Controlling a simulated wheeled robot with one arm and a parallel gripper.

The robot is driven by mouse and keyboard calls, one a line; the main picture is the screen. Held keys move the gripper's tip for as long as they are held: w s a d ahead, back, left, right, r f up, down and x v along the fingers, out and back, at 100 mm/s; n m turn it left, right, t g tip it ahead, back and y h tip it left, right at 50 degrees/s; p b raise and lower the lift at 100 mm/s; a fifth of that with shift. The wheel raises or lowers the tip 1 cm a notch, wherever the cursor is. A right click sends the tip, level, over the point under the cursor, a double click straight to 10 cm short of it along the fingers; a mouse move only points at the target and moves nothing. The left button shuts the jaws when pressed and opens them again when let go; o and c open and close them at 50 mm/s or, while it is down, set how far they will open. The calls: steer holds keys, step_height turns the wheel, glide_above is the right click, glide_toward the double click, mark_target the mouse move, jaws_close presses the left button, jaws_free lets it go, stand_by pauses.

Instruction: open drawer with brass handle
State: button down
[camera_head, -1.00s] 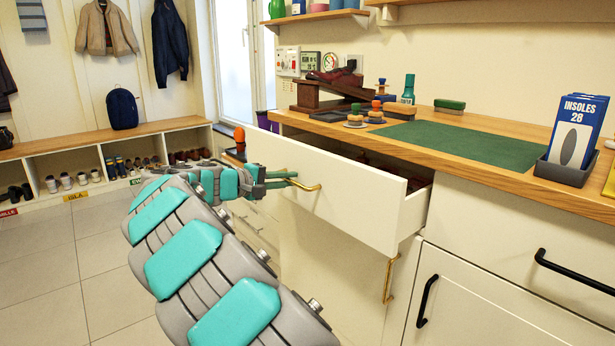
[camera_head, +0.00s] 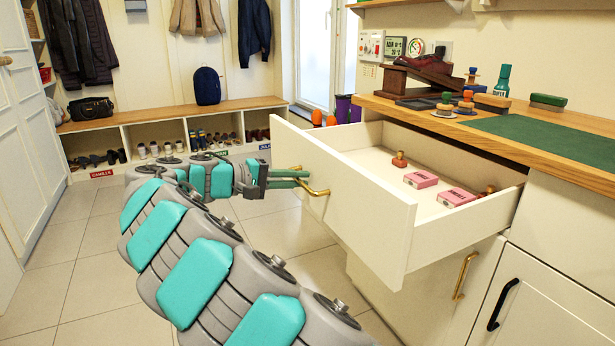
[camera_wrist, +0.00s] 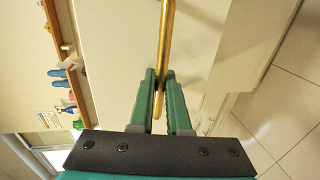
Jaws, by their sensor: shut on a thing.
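The white drawer (camera_head: 365,205) under the wooden counter is pulled well out, and its inside shows in the head view. Its brass handle (camera_head: 318,192) is on the drawer front. In the wrist view the brass handle (camera_wrist: 167,45) runs down between the green fingers. My gripper (camera_head: 300,179) is shut on the handle, and it also shows in the wrist view (camera_wrist: 160,95). Inside the drawer lie two pink boxes (camera_head: 421,180) and two small orange-brown knobbed items (camera_head: 399,160).
A cupboard door with a brass handle (camera_head: 465,275) is below the drawer. A cupboard with a black handle (camera_head: 503,305) stands to the right. The counter (camera_head: 590,148) holds a green mat, brushes and a shoe stand. Tiled floor (camera_head: 95,250) is clear at left.

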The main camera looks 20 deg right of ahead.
steer(key=shift+a, duration=0.15)
steer(key=c, duration=1.2)
jaws_free()
steer(key=shift+o, duration=0.2)
steer(key=v, duration=0.7)
steer(key=shift+a, duration=0.45)
